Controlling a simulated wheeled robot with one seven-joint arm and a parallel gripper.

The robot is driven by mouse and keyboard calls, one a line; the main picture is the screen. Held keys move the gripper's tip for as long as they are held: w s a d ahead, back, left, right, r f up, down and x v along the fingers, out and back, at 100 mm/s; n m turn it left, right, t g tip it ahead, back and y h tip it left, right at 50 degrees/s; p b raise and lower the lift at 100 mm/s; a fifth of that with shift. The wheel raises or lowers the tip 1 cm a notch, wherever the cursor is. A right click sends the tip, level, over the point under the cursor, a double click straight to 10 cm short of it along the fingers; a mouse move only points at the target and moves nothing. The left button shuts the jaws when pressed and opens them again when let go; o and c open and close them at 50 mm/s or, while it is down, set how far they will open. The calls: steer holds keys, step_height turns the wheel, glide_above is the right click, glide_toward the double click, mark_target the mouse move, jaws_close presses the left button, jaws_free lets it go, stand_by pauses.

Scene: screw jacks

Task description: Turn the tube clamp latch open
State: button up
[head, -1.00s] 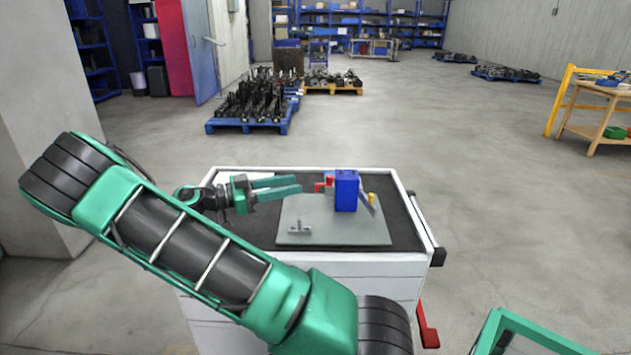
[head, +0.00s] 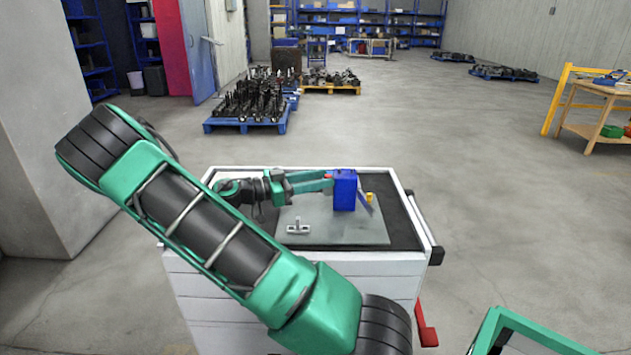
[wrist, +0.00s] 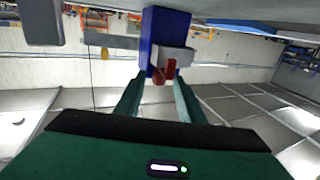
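A blue block (head: 344,190) stands upright on a grey plate (head: 345,232) on the cart; it also shows in the wrist view (wrist: 160,30). A red piece (wrist: 163,72) with a grey bracket (wrist: 174,57) sits on the block's side facing my gripper and looks like the clamp latch. My gripper (head: 326,181) reaches level from the left, its fingertips close to the block. In the wrist view, the green fingers (wrist: 160,82) are apart, with the red piece between or just beyond their tips. Contact cannot be told. In the head view the fingers mostly hide the red piece.
A slanted grey lever (head: 364,201) and a yellow piece (head: 369,197) are right of the block. A small grey bracket (head: 298,227) is at the plate's front left. The white cart's raised rim (head: 290,168) surrounds the dark top. The plate's front right is clear.

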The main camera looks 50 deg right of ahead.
jaws_close()
steer(key=shift+w+d+m+g+y, duration=0.1)
steer(key=shift+w+m+g+y, duration=0.1)
steer(key=shift+m+g+y, duration=0.3)
jaws_free()
steer(key=v, duration=1.1)
steer(key=shift+f, duration=0.15)
steer(key=shift+d, duration=0.1)
